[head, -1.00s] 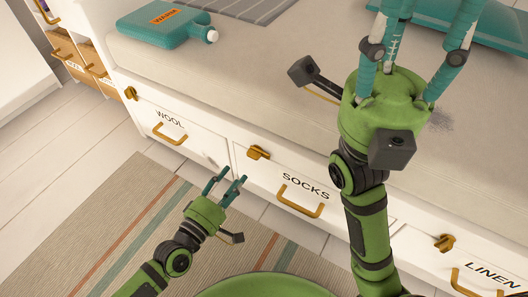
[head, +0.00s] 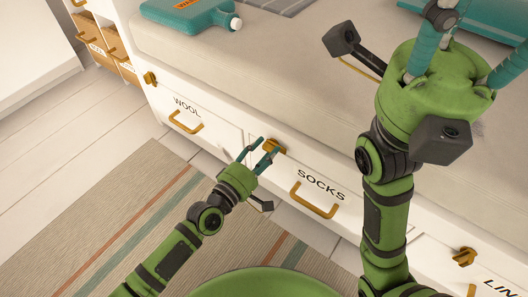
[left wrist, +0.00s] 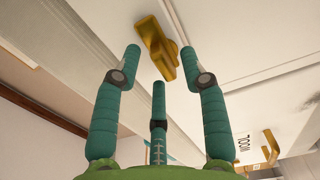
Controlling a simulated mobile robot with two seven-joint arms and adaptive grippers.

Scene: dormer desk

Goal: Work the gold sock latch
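The gold sock latch (head: 272,145) is on the white front at the upper left of the drawer (head: 352,205) labelled SOCKS. My left gripper (head: 266,147) is at the latch in the head view, and its fingertips partly cover it. In the left wrist view the latch (left wrist: 157,47) shows as a gold knob just beyond and between the spread fingertips. The fingers are open and do not close on it; I cannot tell whether any touches. My right gripper (head: 450,45) is high over the bench at the right, its fingers spread and their tips out of frame.
A gold handle (head: 313,202) sits below the latch. The WOOL drawer has its own latch (head: 149,79) and handle (head: 185,122). Another latch (head: 464,256) is at the lower right. A teal bottle (head: 190,14) lies on the bench cushion (head: 260,60). A striped rug (head: 130,215) covers the floor.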

